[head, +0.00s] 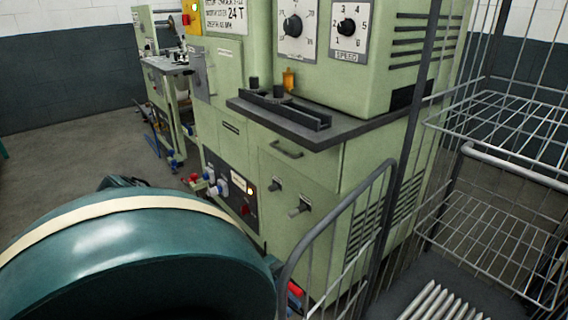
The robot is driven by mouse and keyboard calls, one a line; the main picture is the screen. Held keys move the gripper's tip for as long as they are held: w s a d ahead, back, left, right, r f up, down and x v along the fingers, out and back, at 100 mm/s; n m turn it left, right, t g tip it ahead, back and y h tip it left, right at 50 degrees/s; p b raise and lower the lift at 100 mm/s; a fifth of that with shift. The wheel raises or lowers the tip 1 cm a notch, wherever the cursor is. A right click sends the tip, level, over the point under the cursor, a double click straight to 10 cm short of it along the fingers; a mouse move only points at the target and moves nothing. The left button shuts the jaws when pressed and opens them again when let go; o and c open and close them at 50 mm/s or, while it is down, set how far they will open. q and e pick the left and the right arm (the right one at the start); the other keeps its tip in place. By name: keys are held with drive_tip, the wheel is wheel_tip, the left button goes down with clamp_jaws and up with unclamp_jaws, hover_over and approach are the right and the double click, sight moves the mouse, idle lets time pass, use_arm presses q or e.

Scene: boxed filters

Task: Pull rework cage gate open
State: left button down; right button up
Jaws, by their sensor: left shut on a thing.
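The rework cage gate (336,213), a grey tubular frame with thin upright bars, shows in the lower middle of the head view. It reaches from a dark post of the cage toward the lower left, with its rounded free edge near my left arm. My left gripper (291,290) is largely hidden behind my teal arm link with a cream band. It is at the gate's free edge, shut on the gate's frame; the exact contact is hard to see. My right gripper is not in view.
The wire cage (505,140) with mesh shelves stands at the right, with white pleated filters (445,303) low inside. A large green machine (300,165) with knobs and a dark ledge (335,133) stands close behind the gate. Grey floor (60,165) is clear at the left.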

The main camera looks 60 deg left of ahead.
use_arm(q)
drive_tip(key=shift+s+a, duration=0.1)
drive_tip(key=shift+a, duration=0.1)
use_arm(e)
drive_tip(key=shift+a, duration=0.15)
use_arm(q)
drive_tip(key=c, duration=1.6)
unclamp_jaws()
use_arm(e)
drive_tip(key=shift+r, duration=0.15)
use_arm(q)
drive_tip(key=shift+o, duration=0.2)
